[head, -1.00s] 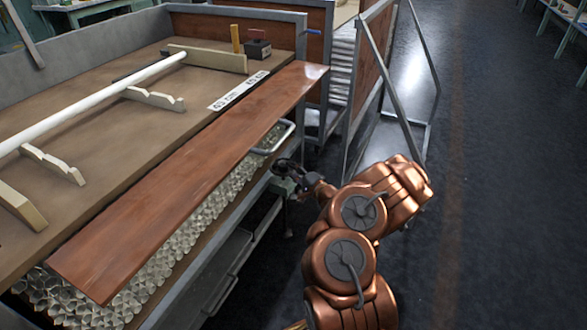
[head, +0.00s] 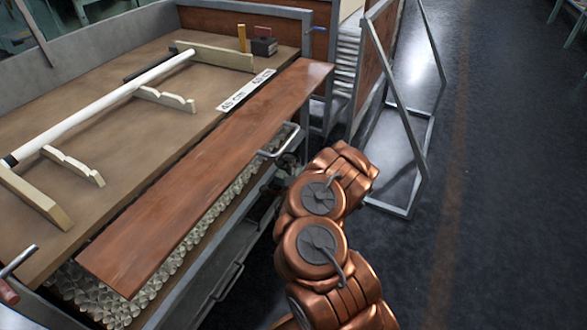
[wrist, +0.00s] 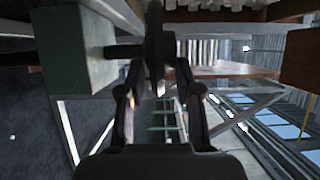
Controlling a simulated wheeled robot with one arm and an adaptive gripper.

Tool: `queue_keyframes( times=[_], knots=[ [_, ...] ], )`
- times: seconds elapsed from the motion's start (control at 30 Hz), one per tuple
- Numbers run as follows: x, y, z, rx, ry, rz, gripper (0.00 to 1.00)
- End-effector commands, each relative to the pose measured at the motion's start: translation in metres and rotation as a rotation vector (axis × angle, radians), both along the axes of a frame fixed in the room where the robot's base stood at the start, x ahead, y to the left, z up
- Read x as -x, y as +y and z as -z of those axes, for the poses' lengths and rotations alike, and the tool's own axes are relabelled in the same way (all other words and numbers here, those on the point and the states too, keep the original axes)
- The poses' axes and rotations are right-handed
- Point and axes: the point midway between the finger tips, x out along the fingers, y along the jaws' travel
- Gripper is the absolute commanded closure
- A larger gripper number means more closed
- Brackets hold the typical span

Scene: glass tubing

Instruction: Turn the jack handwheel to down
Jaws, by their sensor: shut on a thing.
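The jack handwheel (wrist: 154,35) shows in the wrist view as a dark disc seen nearly edge-on, upper middle. A short dark shaft joins it to a grey-green box (wrist: 80,60) on the left. My gripper (wrist: 157,88) has its two dark fingers on either side of the wheel's lower rim and is shut on it. In the head view my gripper (head: 284,166) is a small dark shape beside the bench's front side, below the metal loop handle. My copper arm hides part of it, and the wheel cannot be made out there. I cannot tell the wheel's turn position.
A workbench (head: 150,130) carries a long white tube (head: 110,105) on wooden supports. A reddish-brown board (head: 215,170) lies along its front edge above glass pieces (head: 190,240). A metal-framed panel (head: 410,110) stands to the right. Open dark floor (head: 500,200) lies beyond.

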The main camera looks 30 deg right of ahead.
Motion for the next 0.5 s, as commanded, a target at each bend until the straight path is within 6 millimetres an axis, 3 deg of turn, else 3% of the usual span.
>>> queue_keyframes(
  times=[0.5],
  knots=[
    [-0.0025, 0.006, 0.0011, 0.0, -0.001, 0.156, 1.0]
  ],
)
